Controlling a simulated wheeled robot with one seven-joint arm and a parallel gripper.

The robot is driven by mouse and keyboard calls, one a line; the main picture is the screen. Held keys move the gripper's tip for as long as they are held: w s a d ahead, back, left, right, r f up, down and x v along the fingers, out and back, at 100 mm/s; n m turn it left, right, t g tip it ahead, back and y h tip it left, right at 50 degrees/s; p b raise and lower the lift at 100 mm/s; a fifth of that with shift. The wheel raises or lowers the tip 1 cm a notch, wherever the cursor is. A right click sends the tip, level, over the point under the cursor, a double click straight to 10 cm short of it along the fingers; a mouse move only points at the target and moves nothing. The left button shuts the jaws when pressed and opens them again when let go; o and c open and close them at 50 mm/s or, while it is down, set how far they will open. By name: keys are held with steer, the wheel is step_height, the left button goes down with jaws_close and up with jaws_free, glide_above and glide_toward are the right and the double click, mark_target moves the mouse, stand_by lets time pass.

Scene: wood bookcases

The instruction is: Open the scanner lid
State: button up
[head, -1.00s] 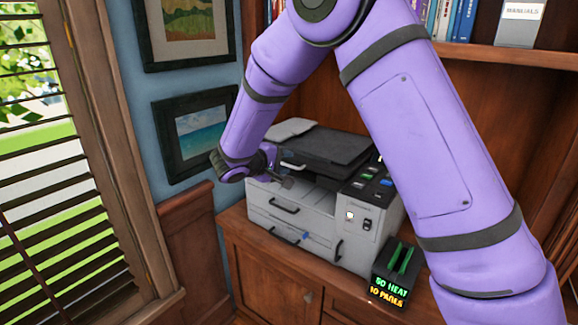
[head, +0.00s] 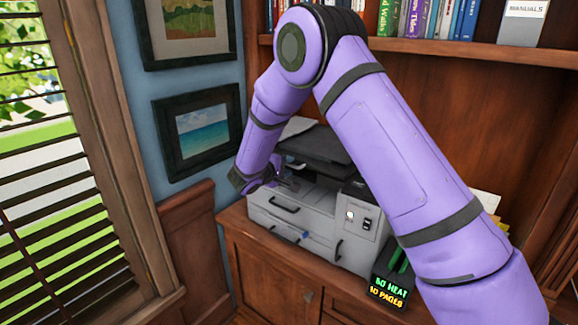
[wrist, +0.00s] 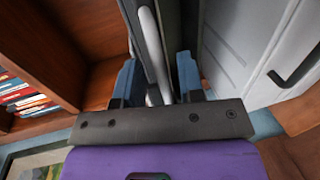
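The scanner lid (head: 316,147) is the dark flat panel on top of the grey printer (head: 318,212). It looks closed or nearly so, and my arm covers part of it. My gripper (head: 284,184) is at the printer's front left, just below the lid's front edge. In the wrist view my gripper (wrist: 158,82) has its two blue-grey fingers apart. A pale metal bar (wrist: 152,45), apparently the lid's handle, runs between them beside the dark lid edge. I cannot tell whether either finger touches the bar.
The printer stands on a wooden cabinet (head: 262,259). A small display box (head: 388,290) stands at its front right. A bookshelf (head: 460,53) is above and behind. A framed picture (head: 203,133) hangs on the wall at left, close to my forearm.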

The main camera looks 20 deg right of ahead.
steer(key=shift+x, duration=0.85)
jaws_close()
steer(key=shift+r, duration=0.1)
